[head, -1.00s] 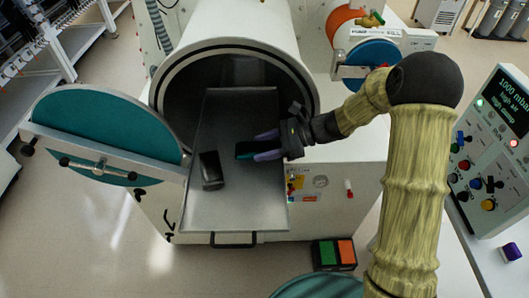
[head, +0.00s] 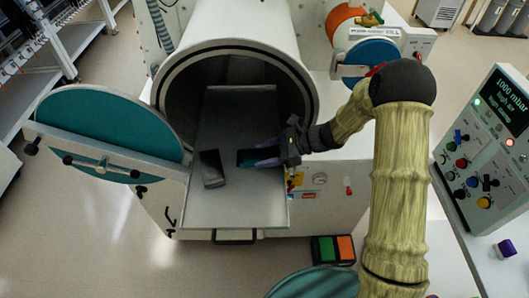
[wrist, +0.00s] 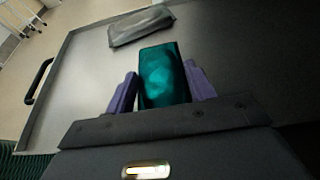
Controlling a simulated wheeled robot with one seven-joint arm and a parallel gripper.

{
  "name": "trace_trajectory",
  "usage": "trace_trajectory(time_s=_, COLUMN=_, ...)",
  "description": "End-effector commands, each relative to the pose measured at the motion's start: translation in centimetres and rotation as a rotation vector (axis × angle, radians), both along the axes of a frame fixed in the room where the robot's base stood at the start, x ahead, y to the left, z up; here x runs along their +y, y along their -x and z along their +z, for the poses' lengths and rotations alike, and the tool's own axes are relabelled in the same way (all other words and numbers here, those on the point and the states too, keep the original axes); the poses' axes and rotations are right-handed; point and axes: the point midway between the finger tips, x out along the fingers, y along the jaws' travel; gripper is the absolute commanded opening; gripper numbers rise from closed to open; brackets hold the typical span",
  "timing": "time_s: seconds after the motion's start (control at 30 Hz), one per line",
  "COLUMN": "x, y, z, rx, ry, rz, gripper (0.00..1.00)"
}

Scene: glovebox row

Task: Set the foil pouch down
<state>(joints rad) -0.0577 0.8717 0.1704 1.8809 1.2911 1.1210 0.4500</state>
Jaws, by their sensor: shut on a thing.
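The foil pouch (wrist: 162,75), a flat, shiny teal packet, is between the two purple fingers of my gripper (wrist: 162,90) in the wrist view. My gripper is shut on it. In the head view my gripper (head: 263,160) reaches in from the right over the metal tray (head: 235,212), with the pouch (head: 246,157) showing dark teal past the fingertips. The pouch lies roughly flat, low over the tray; I cannot tell whether it touches it. The fingers hide its sides.
A dark grey packet (head: 211,168) lies on the tray left of my gripper, close to the held pouch. The tray extends from the open round chamber (head: 180,92). Its teal door (head: 105,135) stands open at left. The tray's front part is bare.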

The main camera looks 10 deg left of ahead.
Motion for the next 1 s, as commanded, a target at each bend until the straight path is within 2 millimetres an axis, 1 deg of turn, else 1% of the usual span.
trace_trajectory(time_s=0.03, x=-0.1, y=0.0, z=-0.2, rx=0.001, ry=0.003, rz=0.0, gripper=0.6)
trace_trajectory(time_s=0.1, x=-0.1, y=0.0, z=-0.2, rx=0.001, ry=0.003, rz=0.0, gripper=0.74)
trace_trajectory(time_s=0.13, x=-0.1, y=0.0, z=-0.2, rx=0.001, ry=0.003, rz=0.0, gripper=0.76)
trace_trajectory(time_s=0.43, x=-0.1, y=0.0, z=-0.1, rx=0.0, ry=0.002, rz=0.0, gripper=0.76)
trace_trajectory(time_s=0.57, x=-0.9, y=-0.3, z=0.2, rx=-0.001, ry=0.001, rz=-0.002, gripper=0.76)
trace_trajectory(time_s=0.67, x=-2.1, y=-0.6, z=0.7, rx=0.0, ry=0.001, rz=-0.003, gripper=0.76)
trace_trajectory(time_s=0.77, x=-3.8, y=-1.0, z=1.3, rx=-0.003, ry=0.001, rz=-0.004, gripper=0.76)
trace_trajectory(time_s=1.0, x=-8.0, y=-2.0, z=3.1, rx=-0.003, ry=0.001, rz=-0.003, gripper=0.76)
